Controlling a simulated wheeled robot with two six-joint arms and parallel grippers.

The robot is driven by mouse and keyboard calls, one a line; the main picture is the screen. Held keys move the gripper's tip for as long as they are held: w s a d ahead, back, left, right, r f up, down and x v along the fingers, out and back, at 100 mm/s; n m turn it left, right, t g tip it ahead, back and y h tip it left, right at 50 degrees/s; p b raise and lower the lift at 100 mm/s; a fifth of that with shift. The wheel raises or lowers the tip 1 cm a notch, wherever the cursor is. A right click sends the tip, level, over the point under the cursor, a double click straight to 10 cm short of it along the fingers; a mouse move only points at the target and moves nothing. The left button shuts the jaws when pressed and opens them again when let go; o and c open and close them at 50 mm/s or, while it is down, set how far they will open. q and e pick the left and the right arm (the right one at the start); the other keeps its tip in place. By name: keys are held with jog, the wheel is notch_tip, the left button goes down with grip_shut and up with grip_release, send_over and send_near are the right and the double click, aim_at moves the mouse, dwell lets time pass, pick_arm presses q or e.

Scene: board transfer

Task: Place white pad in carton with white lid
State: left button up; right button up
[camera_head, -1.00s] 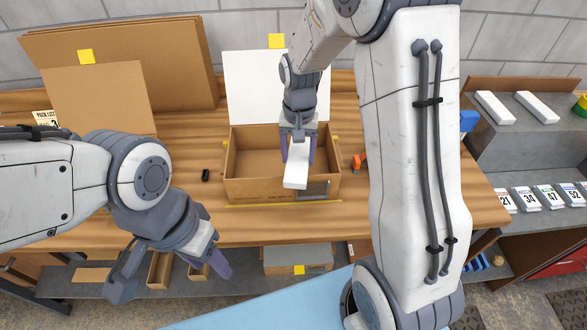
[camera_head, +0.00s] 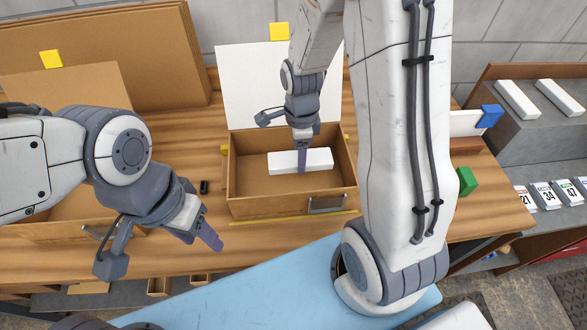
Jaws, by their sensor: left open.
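The white pad (camera_head: 318,160) lies crosswise inside the open brown carton (camera_head: 275,208), apparently on its floor. The carton's white lid (camera_head: 250,85) stands raised at the back. My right gripper (camera_head: 283,152) is over the carton, with its fingers spread apart. One finger points down in front of the pad and hides a strip of it; the other sticks out to the left. My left gripper (camera_head: 160,250) is open and empty, at the table's front edge left of the carton.
A second brown carton (camera_head: 60,230) with a raised flap stands at the left, partly behind my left arm. A small black object (camera_head: 204,187) lies between the cartons. A green block (camera_head: 467,180) is at the right. More white pads (camera_head: 517,100) lie on a grey shelf at the far right.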

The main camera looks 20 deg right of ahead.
aim_at(300, 179)
jog(key=f, duration=0.3)
jog(key=shift+d+f, duration=0.15)
jog(key=shift+d, duration=0.1)
jog(key=shift+f, duration=1.8)
jog(key=shift+f, duration=0.2)
jog(key=o, duration=1.3)
jog(key=shift+r, duration=0.1)
